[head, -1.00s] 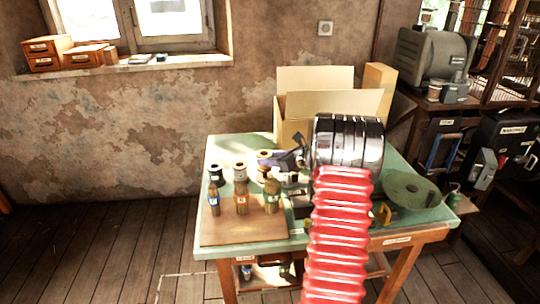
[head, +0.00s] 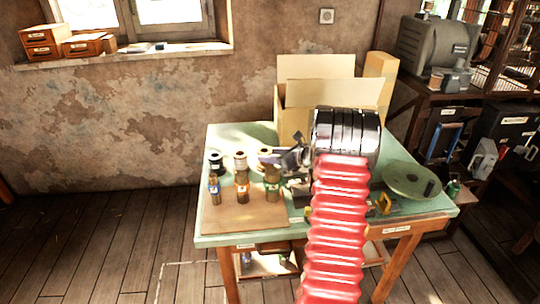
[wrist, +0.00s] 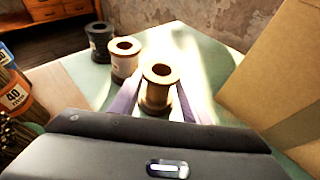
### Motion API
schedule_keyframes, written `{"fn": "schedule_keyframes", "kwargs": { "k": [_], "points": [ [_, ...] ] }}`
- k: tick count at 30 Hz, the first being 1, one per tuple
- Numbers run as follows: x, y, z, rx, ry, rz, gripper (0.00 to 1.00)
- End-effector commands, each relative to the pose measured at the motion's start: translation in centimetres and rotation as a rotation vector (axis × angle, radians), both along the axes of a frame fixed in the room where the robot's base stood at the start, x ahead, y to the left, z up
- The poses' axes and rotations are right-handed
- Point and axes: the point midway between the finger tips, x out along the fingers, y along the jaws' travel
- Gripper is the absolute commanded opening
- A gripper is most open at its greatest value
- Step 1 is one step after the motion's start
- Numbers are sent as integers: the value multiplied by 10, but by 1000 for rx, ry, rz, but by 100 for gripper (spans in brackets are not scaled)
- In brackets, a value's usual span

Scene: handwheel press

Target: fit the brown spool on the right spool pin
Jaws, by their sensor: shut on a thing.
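The brown spool (wrist: 158,88) stands upright between the two fingers of my gripper (wrist: 157,104) in the wrist view; the gripper is shut on it. In the head view the brown spool (head: 265,155) is at the right end of a row of spools, with my gripper (head: 278,158) reaching it from the right. I cannot tell whether its base touches the table. I cannot make out the right spool pin in either view.
A cream spool (wrist: 124,58) and a black spool (wrist: 99,42) stand left of the brown one. Labelled bundles (head: 243,187) stand on a brown board (head: 240,218) in front. An open cardboard box (head: 333,105) is behind my arm; a green disc (head: 405,178) lies right.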

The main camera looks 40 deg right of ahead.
Motion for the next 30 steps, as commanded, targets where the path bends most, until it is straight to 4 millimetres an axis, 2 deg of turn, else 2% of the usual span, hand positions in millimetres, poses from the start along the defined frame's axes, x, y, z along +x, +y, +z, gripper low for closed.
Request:
{"fn": "schedule_keyframes", "kwargs": {
  "k": [1, 2, 11, 23, 30],
  "points": [
    [0, 0, 0, 0, 0, 0, 20],
    [0, 0, 0, 0, 0, 0, 44],
    [0, 0, 0, 0, 0, 0, 65],
    [-6, -1, 4, -1, 0, -1, 65],
    [-35, -5, 15, -1, 0, -1, 65]
  ]
}}
